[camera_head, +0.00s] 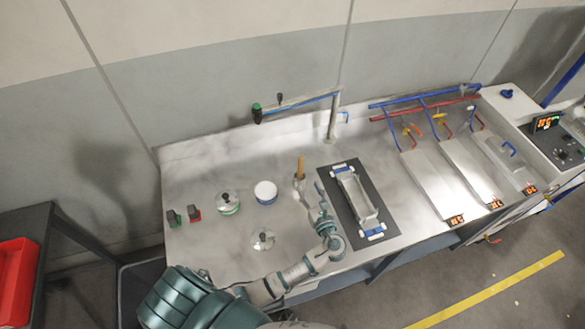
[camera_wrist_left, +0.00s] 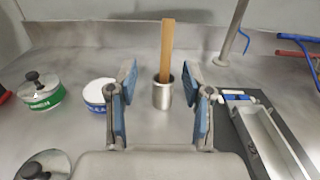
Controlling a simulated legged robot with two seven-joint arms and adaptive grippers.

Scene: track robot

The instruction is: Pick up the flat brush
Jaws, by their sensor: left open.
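The flat brush (camera_head: 301,166) stands upright in a small metal cup, and only its flat wooden handle shows. In the left wrist view the brush (camera_wrist_left: 167,50) rises from the metal cup (camera_wrist_left: 162,95), which hides its lower end. My left gripper (camera_head: 310,190) is open and empty over the worktop, close to the cup. In the left wrist view the brush and cup appear between the two spread fingers of the left gripper (camera_wrist_left: 160,80), farther ahead, with no contact visible. My right gripper is not in view.
A white and blue bowl (camera_head: 265,192) and a green-banded container (camera_head: 229,203) stand left of the cup. A metal tray (camera_head: 357,196) lies on a dark mat to the right. A lid (camera_head: 263,239) lies near the front.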

